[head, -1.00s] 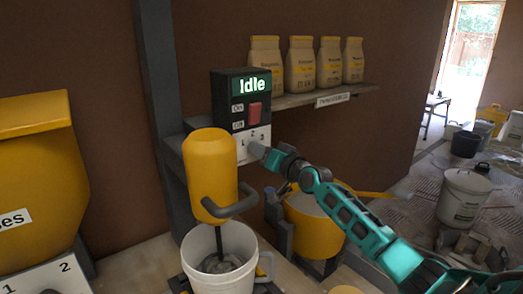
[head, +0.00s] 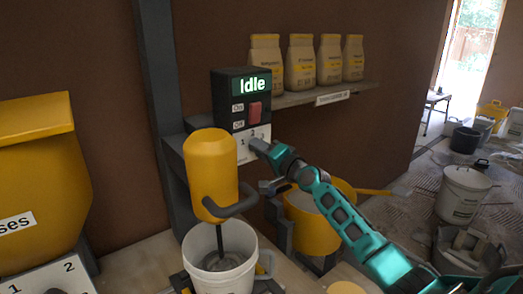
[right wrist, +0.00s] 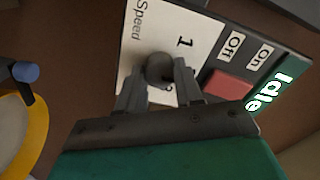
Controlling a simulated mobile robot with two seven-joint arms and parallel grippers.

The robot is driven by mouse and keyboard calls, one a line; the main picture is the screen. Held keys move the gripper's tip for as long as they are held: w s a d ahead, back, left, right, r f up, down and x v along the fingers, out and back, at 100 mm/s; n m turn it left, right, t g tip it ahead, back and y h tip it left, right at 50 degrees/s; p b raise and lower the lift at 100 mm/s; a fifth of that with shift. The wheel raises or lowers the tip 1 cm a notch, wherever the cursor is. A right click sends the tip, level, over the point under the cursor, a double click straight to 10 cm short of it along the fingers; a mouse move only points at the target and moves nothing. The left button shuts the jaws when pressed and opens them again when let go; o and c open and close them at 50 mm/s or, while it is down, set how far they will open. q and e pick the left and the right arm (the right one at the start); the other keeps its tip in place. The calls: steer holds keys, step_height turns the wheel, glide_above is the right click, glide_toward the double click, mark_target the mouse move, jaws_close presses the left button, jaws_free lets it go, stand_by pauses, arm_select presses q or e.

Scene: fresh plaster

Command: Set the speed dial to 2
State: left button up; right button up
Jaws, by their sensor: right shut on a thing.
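The speed dial (right wrist: 158,68) is a dark round knob on a white plate (right wrist: 190,30) marked "Speed", with a "1" beside it and another number partly hidden by a finger. My right gripper (right wrist: 157,80) is shut on the knob, one finger on each side. In the head view the gripper (head: 257,146) covers the knob on the control box's (head: 228,90) lower plate, where "1" and "2" show. Which number the dial points to cannot be told. The box's screen reads "Idle". My left gripper is not in view.
A red switch (head: 254,112) with On and Off labels sits just above the plate. A yellow mixer (head: 210,170) hangs over a white bucket (head: 236,282) in front of the box. A shelf (head: 300,98) with several bags is at right, a yellow tub (head: 312,235) below it.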

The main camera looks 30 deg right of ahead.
stand_by(0.3)
steer(key=o, duration=1)
steer(key=shift+o, duration=0.2)
steer(key=s+d, duration=0.1)
steer(key=s, duration=1.2)
steer(key=shift+p, duration=0.35)
steer(key=shift+f, duration=0.15)
steer(key=s+a+f+n+g, duration=0.25)
steer(key=s+a+f, duration=0.2)
steer(key=f, duration=0.45)
steer(key=s+a+f+n+g, duration=0.2)
steer(key=s+a+f+n, duration=0.15)
steer(key=a+f, duration=0.4)
steer(key=s+a+f+n+g, duration=0.3)
steer(key=s+a+f+n, duration=0.5)
steer(key=s+a+f, duration=0.3)
steer(key=shift+s+f+y, duration=0.25)
steer(key=shift+s+y, duration=0.05)
steer(key=shift+s, duration=0.45)
